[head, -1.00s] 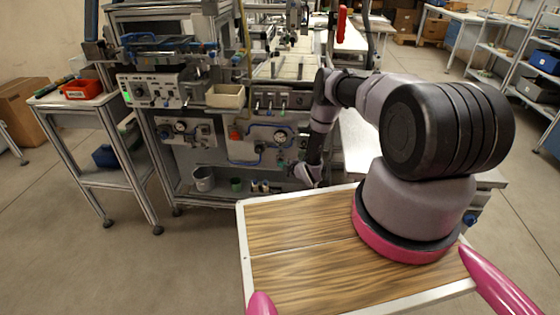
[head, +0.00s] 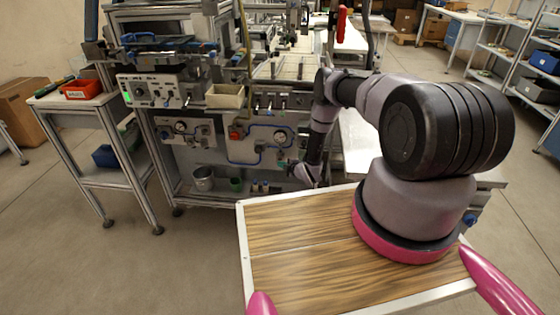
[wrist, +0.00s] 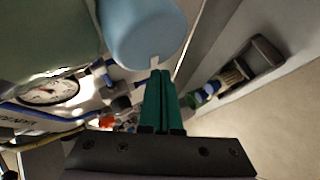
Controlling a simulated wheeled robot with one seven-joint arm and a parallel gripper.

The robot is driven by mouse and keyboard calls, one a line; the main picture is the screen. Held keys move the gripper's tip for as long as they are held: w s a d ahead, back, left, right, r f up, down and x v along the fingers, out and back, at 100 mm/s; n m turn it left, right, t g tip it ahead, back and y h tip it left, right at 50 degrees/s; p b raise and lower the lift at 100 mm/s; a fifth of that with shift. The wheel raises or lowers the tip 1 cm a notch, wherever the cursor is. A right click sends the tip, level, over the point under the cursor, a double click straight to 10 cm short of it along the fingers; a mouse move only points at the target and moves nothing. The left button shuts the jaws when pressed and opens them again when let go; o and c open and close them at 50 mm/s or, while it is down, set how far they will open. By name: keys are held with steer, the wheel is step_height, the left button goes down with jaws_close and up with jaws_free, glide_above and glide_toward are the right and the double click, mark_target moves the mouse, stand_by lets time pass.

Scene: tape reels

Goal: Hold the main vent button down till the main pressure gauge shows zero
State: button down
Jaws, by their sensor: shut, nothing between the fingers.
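My gripper (wrist: 160,78) shows in the wrist view with its green fingers shut and nothing between them. Its tips are by the lower edge of a pale blue rounded thing (wrist: 145,35); I cannot tell whether they touch it. A round white gauge (wrist: 50,90) is at the left of that view; its reading is not clear. In the head view, my gripper (head: 284,165) is low at the bench front, below the right gauge (head: 281,137). Another gauge (head: 180,127) is on the left panel. I cannot make out the main vent button or which gauge is the main one.
Blue tubing (head: 243,158) and a red knob (head: 236,132) are on the panel. A grey bucket (head: 203,180) and a green cup (head: 236,184) stand on the shelf below. A side table (head: 75,101) with a red bin (head: 82,90) is at the left. Floor between is clear.

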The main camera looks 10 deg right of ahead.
steer(key=shift+w, duration=0.15)
steer(key=shift+w+d, duration=0.15)
steer(key=shift+w, duration=0.1)
steer(key=shift+w+d, duration=0.1)
steer(key=shift+w, duration=0.3)
stand_by(2.4)
steer(key=shift+s, duration=0.1)
stand_by(2.6)
steer(key=shift+s+a, duration=0.25)
steer(key=shift+s, duration=0.45)
steer(key=shift+s+a, duration=0.25)
steer(key=shift+s, duration=0.55)
steer(key=shift+s+a, duration=0.3)
steer(key=shift+s, duration=0.5)
steer(key=shift+s+a, duration=0.25)
steer(key=shift+s, duration=0.55)
